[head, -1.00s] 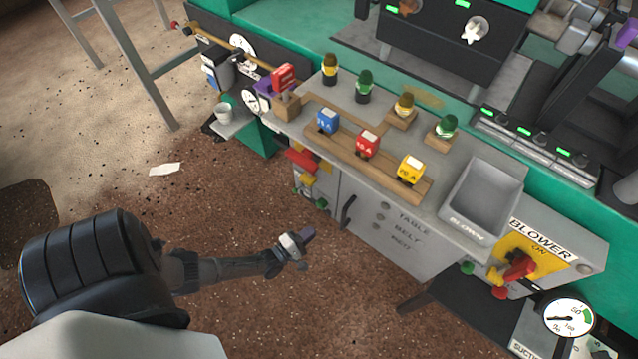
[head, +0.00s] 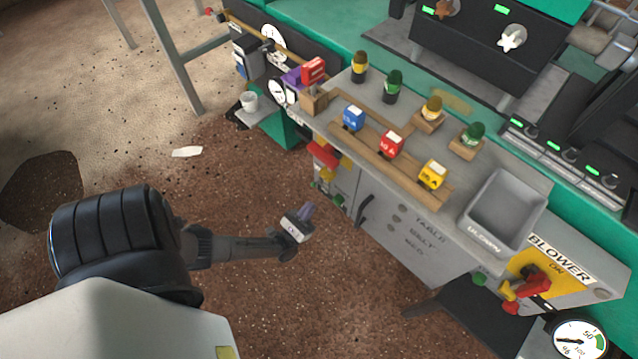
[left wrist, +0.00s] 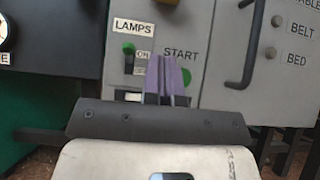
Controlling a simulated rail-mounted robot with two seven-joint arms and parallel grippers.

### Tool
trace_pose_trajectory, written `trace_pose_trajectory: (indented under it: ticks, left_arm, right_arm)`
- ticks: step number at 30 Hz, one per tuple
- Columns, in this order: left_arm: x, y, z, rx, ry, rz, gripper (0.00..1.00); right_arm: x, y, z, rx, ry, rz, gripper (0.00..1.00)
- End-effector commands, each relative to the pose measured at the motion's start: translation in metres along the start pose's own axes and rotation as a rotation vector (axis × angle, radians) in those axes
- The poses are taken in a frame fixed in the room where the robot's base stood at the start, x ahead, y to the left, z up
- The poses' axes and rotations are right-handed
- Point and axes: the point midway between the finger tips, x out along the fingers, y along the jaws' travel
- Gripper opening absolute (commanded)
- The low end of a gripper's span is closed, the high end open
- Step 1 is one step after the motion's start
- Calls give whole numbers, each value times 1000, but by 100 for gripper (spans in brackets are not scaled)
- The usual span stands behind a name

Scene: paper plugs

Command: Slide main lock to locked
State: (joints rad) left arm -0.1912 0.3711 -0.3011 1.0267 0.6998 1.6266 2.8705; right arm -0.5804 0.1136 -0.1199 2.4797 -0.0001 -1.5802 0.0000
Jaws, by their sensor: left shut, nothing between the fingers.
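My left gripper (head: 305,212) is shut and empty, with purple fingers. In the head view it is in front of the grey cabinet (head: 395,240), below and slightly left of a red handle (head: 322,154) with yellow parts (head: 328,178) on the cabinet's left end. No part is legibly marked as the main lock, so I cannot tell its position. In the left wrist view the fingers (left wrist: 167,72) overlap the panel between a green-tipped lamp switch (left wrist: 129,50), labelled LAMPS, and a green START button (left wrist: 187,77). I cannot tell whether they touch it. My right gripper is out of view.
The cabinet's dark door handle (head: 366,208) stands out right of my left gripper. A white cup (head: 249,100) stands on a small ledge at the left. A BLOWER panel (head: 545,272) with a red handle is at the right. The floor around my left arm looks open.

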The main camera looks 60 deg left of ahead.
Motion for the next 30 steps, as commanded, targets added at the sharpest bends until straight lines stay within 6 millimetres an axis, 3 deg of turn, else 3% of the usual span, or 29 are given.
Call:
trace_pose_trajectory:
  ticks: [10, 18, 30]
  left_arm:
    - [69, 0, 0, 1, -4, -1, 0]
    - [86, 0, 21, 2, 0, 0, 0]
    - [93, 0, 28, 4, 0, 0, 0]
  right_arm:
    - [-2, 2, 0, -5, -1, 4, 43]
    - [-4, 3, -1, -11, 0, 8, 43]
    - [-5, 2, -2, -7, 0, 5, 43]
